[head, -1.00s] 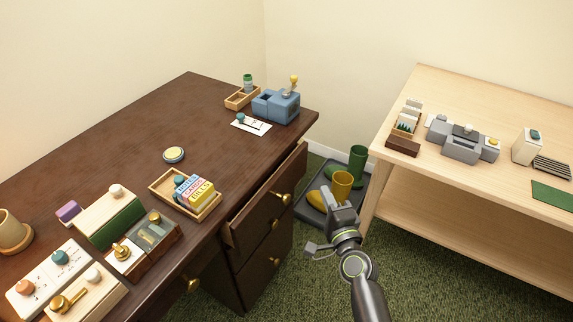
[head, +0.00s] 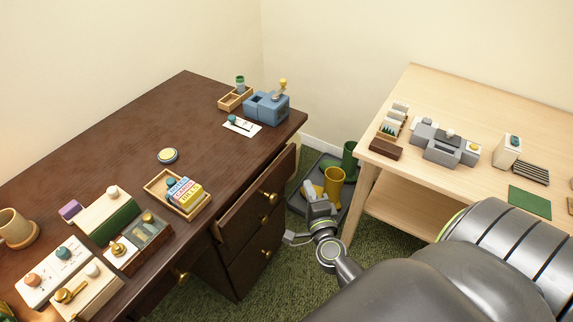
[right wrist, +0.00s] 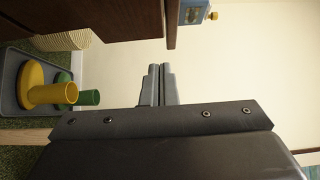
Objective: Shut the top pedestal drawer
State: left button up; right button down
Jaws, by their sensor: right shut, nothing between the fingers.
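The dark wood desk (head: 120,130) has a pedestal with its top drawer (head: 240,224) pulled out, an open gap showing behind its front. The drawer has a brass knob (head: 270,198). My right gripper (head: 309,187) is shut and empty, out in front of the drawer front and to the right of the knob, apart from it. Its closed fingers (right wrist: 160,84) also show in the right wrist view, with dark wood of the desk or drawer above them. My left gripper is out of view.
A pale wood table (head: 450,95) stands to the right. Green carpet lies between the two. Small items cover parts of the desk top.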

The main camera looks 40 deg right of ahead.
send_near(287, 157)
jog(key=w+d, duration=0.2)
jog(key=d, duration=0.2)
jog(key=shift+w+a, duration=0.3)
jog(key=shift+w, duration=0.3)
jog(key=shift+w+a, duration=0.25)
jog(key=shift+w, duration=0.35)
jog(key=shift+w+a, duration=0.25)
jog(key=shift+w, duration=0.25)
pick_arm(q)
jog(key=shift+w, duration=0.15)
pick_arm(e)
jog(key=shift+w, duration=0.1)
